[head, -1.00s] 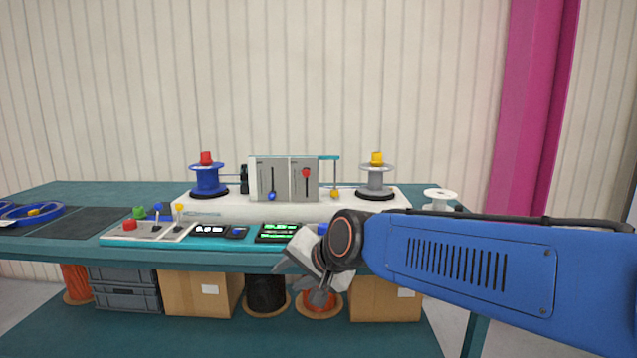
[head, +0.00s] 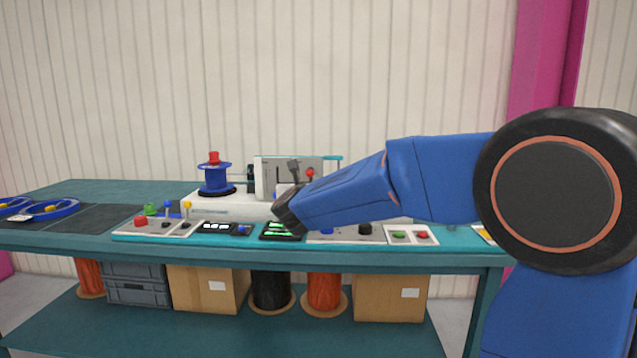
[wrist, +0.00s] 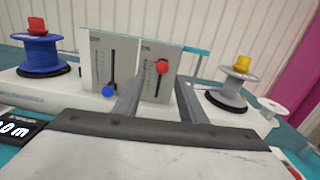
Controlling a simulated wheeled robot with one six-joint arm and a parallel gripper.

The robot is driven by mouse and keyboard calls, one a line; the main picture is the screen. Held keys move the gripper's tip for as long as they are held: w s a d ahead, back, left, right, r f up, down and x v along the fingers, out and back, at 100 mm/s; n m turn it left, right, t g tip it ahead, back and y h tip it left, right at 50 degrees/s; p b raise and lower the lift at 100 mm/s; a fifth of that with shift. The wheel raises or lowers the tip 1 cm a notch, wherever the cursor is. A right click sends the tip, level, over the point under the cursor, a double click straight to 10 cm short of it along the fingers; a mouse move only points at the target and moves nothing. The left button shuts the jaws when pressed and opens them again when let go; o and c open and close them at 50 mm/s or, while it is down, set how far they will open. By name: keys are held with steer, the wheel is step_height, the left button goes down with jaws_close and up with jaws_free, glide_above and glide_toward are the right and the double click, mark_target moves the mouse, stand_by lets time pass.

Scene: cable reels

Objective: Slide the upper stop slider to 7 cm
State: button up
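A grey upright panel (head: 268,175) stands on the white machine and carries two vertical slider slots. In the wrist view, the left slot has a blue knob (wrist: 109,91) near its bottom and the right slot a red knob (wrist: 162,67) near its top. The red knob also shows in the head view (head: 310,174). The small labels and scale are too blurred to read, so I cannot tell which is the upper stop. My gripper (wrist: 157,88) is open and empty in front of the panel, its fingers apart. The red knob appears between and beyond the fingertips. My arm hides part of the panel in the head view.
A blue reel (head: 215,178) stands left of the panel, and a grey reel with a yellow top (wrist: 231,88) right of it. A teal bar (wrist: 198,52) juts from the panel's right. A control console (head: 150,228) with buttons and displays lies along the bench front.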

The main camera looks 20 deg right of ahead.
mark_target(309, 175)
steer(key=shift+m, duration=0.3)
steer(key=shift+d+x, duration=0.1)
steer(key=shift+x, duration=2.15)
steer(key=shift+d+x, duration=0.15)
steer(key=shift+x, duration=2.1)
steer(key=shift+c, duration=0.4)
steer(key=c, duration=0.7)
steer(key=shift+o, duration=0.2)
